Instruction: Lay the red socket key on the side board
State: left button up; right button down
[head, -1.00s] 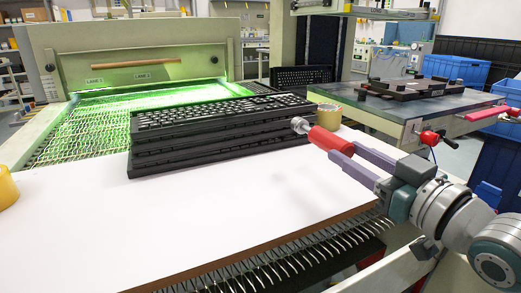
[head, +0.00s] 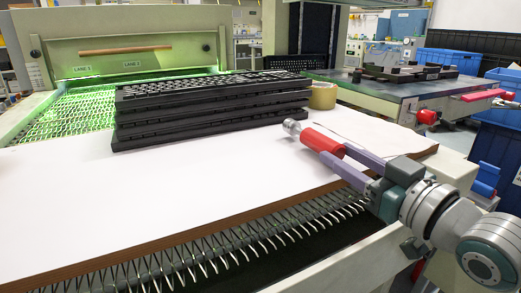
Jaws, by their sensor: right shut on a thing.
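The red socket key (head: 321,141) has a red grip and a silver metal socket end pointing up and left. My right gripper (head: 338,152) is shut on its red grip, coming in from the lower right. The key is held over the right part of the white-topped side board (head: 200,190), in front of the tape roll. I cannot tell whether the key touches the board. My left gripper is not in view.
Stacked black keyboards (head: 210,110) stand at the board's back edge, with a tan tape roll (head: 323,95) to their right. A wire conveyor (head: 230,245) runs below the front edge. The board's front and left are clear. A press table (head: 400,92) stands behind right.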

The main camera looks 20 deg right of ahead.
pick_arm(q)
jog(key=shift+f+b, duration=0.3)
pick_arm(e)
jog(key=shift+f, duration=0.35)
dwell(0.4)
jog(key=shift+c, duration=1.9)
grip_release()
jog(key=shift+f, duration=0.1)
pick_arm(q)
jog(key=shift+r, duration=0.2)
pick_arm(e)
jog(key=shift+s, duration=0.2)
jog(key=s+p, duration=0.1)
jog(key=s, duration=0.1)
jog(key=s+p, duration=0.1)
jog(key=s, duration=0.1)
jog(key=s+p, duration=0.1)
jog(key=s, duration=0.1)
jog(key=shift+d+p, duration=0.25)
jog(key=shift+p, duration=0.05)
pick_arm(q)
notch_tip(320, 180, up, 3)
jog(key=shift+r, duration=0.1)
pick_arm(e)
jog(key=shift+s, duration=0.3)
jog(key=shift+s, duration=0.1)
